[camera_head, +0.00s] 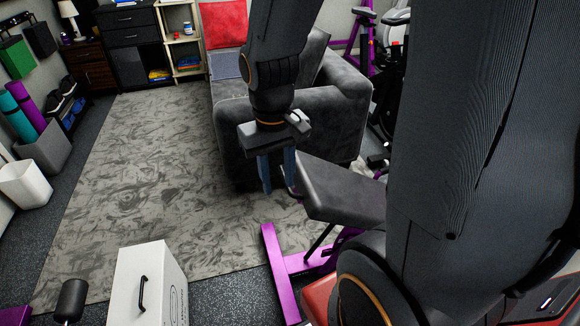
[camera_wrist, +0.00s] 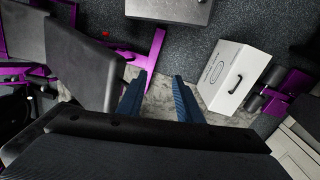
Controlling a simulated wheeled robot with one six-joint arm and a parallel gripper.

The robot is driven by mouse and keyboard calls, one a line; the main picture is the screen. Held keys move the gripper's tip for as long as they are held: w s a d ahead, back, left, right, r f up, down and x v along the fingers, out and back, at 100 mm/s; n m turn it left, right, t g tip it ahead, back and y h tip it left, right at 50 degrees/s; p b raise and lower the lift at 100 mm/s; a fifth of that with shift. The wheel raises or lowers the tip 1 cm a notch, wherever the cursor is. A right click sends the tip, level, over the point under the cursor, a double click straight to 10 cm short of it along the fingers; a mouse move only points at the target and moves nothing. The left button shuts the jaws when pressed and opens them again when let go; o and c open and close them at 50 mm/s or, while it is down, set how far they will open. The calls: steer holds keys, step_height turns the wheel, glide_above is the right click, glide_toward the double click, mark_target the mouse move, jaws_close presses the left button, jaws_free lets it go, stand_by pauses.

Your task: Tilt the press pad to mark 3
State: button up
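The press pad, a dark grey padded board on a purple bench frame (camera_head: 283,272), appears to be the pad (camera_head: 345,190) in the middle of the head view. It is tilted, and my arm hides its right end. In the wrist view the pad (camera_wrist: 88,72) lies left of my fingers. My gripper (camera_head: 277,178) points down with its blue fingers apart and nothing visible between them. It is by the pad's left end; the right finger looks very close to the edge, but I cannot tell if it touches. The wrist view shows the gripper (camera_wrist: 160,97) open too. No mark numbers are readable.
A grey sofa (camera_head: 330,120) stands just behind my gripper. A white box with a black handle (camera_head: 148,285) is at the lower left. The patterned rug (camera_head: 140,170) is mostly clear. A white bin (camera_head: 25,184) and a purple machine (camera_head: 362,35) stand farther off.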

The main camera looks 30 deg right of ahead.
steer(key=w+d+f+m+h, duration=0.1)
steer(key=w+d+f, duration=0.45)
steer(key=w, duration=0.35)
steer(key=w+d+f+m+h, duration=0.1)
steer(key=w+d+f, duration=0.4)
steer(key=w, duration=0.5)
steer(key=f, duration=0.8)
steer(key=shift+s+f, duration=0.25)
steer(key=shift+f, duration=0.05)
jaws_close()
